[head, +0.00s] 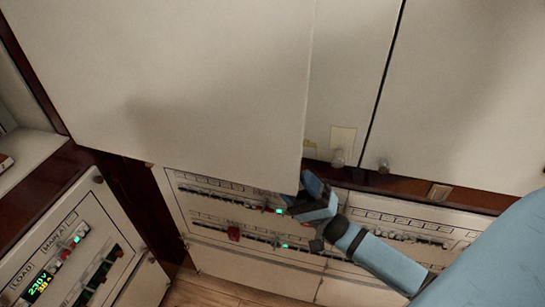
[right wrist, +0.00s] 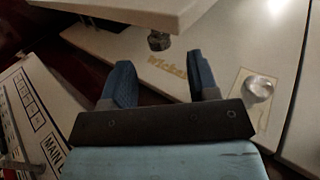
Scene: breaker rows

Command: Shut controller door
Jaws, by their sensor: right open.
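A large white door (head: 170,80) stands swung out from the cabinet and fills the upper left of the head view. I cannot read any label that names it as the controller door. In the right wrist view its edge (right wrist: 125,10) crosses the top, with a dark knob (right wrist: 159,40) below it. My right gripper (head: 300,192) is near the door's lower right corner. In the right wrist view its two blue fingers (right wrist: 160,68) are apart with nothing held between them. Whether a finger touches the door is unclear. My left gripper is out of view.
Closed white cabinet doors (head: 460,90) with round knobs (head: 384,166) are at the right. Breaker panels (head: 215,215) with green lights lie below. A panel with a lit display (head: 40,284) stands at the lower left. Wooden floor (head: 205,290) shows at the bottom.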

